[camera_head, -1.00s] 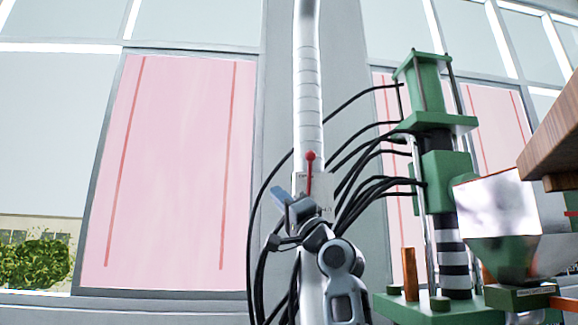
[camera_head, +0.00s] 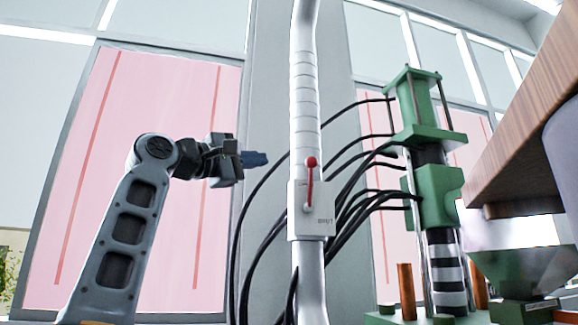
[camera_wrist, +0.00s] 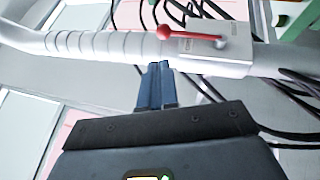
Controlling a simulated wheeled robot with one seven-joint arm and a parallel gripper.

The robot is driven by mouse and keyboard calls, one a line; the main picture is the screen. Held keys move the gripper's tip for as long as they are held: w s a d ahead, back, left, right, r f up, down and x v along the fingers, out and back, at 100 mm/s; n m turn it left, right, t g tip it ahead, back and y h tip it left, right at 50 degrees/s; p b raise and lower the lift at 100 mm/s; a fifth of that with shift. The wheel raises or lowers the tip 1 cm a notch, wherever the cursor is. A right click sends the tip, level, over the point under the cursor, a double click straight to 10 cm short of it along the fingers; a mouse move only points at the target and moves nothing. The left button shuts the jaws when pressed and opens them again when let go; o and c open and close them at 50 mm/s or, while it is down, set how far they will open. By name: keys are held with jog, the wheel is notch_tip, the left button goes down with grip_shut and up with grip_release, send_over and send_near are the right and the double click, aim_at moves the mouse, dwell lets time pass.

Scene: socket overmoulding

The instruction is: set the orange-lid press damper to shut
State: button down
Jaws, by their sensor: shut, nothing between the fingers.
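The damper is a pale box on a white vertical duct (camera_head: 306,105), with a red lever (camera_head: 310,182) ending in a red ball. In the head view the lever stands almost upright, ball at the top. The box's plate (camera_head: 325,222) carries small lettering that looks like "SHUT" near its lower right. My gripper (camera_head: 265,159) is left of the duct, at about the height of the red ball, apart from it. Its blue fingers are together and empty. In the wrist view the fingers (camera_wrist: 156,66) point toward the duct, below the red lever (camera_wrist: 190,34) and its ball.
A green press (camera_head: 437,195) with several black hoses stands right of the duct. A wooden slab (camera_head: 530,135) and a metal hopper (camera_head: 525,245) are at the right. Hoses curve behind and beside the duct. Pink panels are in the background.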

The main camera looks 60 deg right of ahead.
jog(key=p, duration=0.4)
send_near(307, 162)
jog(key=x, duration=0.5)
jog(key=shift+d+r, duration=0.1)
jog(key=shift+r, duration=0.1)
jog(key=shift+p+x, duration=0.35)
jog(key=shift+x, duration=0.4)
